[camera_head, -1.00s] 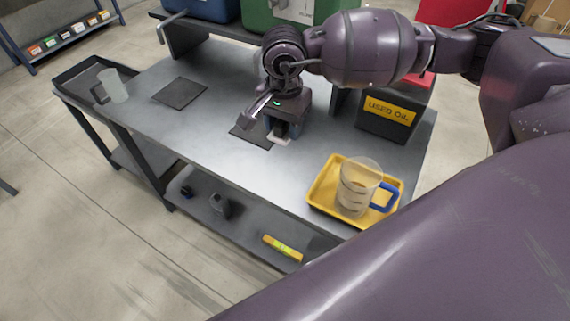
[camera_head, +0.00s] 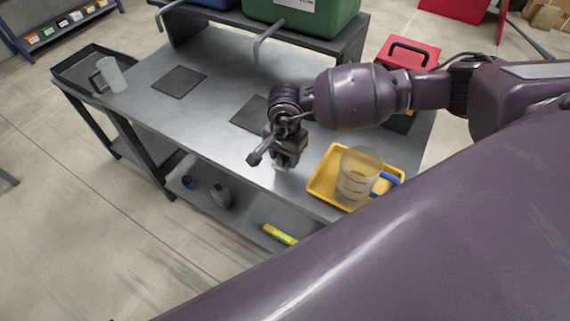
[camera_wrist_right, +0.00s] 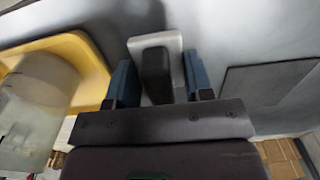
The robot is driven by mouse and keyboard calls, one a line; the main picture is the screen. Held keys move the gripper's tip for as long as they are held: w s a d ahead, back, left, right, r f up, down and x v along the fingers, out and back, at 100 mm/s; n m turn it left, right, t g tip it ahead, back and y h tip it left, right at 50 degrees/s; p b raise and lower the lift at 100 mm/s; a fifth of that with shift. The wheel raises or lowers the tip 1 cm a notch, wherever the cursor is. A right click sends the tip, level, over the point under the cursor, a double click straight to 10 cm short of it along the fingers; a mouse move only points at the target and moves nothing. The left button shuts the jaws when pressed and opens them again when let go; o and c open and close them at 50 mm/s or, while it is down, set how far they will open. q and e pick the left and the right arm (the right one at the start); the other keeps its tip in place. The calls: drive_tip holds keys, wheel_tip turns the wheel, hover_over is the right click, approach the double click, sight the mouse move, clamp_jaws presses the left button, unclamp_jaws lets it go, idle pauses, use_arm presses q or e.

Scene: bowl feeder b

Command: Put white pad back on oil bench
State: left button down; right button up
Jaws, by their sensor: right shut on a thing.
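The white pad (camera_wrist_right: 155,43) has a dark block-like grip on top and sits between the blue-grey fingers of my right gripper (camera_wrist_right: 157,78) in the wrist view. My right gripper (camera_head: 283,160) is shut on it near the front edge of the oil bench (camera_head: 215,115). In the head view, only a pale sliver of the pad (camera_head: 279,165) shows below the fingers. I cannot tell whether it touches the bench top. My left gripper is out of view.
A yellow tray (camera_head: 322,186) holding a clear jug (camera_head: 358,172) with a blue handle stands just right of my right gripper. Two dark square mats (camera_head: 180,82) (camera_head: 247,114) lie on the bench. Another jug (camera_head: 111,75) stands at the left end.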

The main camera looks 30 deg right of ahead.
sight(285, 164)
wheel_tip(285, 164, down, 4)
drive_tip(key=shift+f, duration=0.45)
drive_tip(key=o, duration=0.8)
drive_tip(key=shift+r, duration=0.1)
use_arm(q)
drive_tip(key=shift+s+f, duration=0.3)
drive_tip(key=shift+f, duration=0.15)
use_arm(e)
drive_tip(key=shift+o, duration=0.3)
drive_tip(key=shift+r, duration=0.35)
wheel_tip(285, 164, up, 10)
drive_tip(key=shift+f, duration=0.1)
drive_tip(key=shift+r, duration=0.9)
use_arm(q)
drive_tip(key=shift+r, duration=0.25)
